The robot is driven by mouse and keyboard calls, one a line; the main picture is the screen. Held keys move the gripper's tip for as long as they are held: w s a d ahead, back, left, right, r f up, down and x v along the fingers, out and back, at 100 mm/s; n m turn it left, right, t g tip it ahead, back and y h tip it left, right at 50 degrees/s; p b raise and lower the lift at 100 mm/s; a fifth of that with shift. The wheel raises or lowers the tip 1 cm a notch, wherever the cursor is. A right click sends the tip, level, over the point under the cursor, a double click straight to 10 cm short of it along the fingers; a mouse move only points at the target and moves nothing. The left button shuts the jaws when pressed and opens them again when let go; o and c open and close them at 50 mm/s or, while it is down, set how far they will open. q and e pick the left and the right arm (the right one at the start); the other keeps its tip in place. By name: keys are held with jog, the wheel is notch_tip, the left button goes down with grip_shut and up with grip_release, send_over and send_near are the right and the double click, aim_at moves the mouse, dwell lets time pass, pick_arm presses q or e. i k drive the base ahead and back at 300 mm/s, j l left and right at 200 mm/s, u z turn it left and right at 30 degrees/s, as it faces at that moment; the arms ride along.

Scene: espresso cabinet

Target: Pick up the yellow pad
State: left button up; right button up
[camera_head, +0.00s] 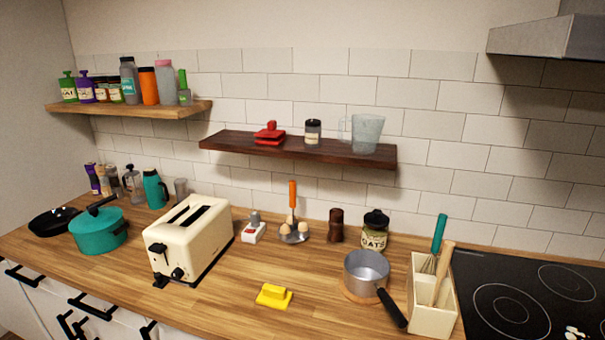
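The yellow pad (274,296) lies on the wooden counter (225,302) near its front edge, in the lower middle of the head view. It has a flat base and a raised block on top. Nothing covers it or touches it apart from the counter. Neither of my grippers shows in the head view.
A cream toaster (186,243) stands left of the pad. A grey saucepan (366,270) stands to the right, its black handle (391,309) pointing to the front, beside a utensil box (432,308). Counter around the pad is clear.

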aim_at(270, 296)
jog(key=z, duration=1.35)
jog(key=u, duration=1.6)
jog(key=i+j, duration=0.2)
jog(key=j, duration=0.15)
jog(key=i+j+z, duration=0.1)
jog(key=j, duration=0.3)
jog(key=i+j, duration=0.25)
jog(key=j+z, duration=0.15)
jog(key=z, duration=1.55)
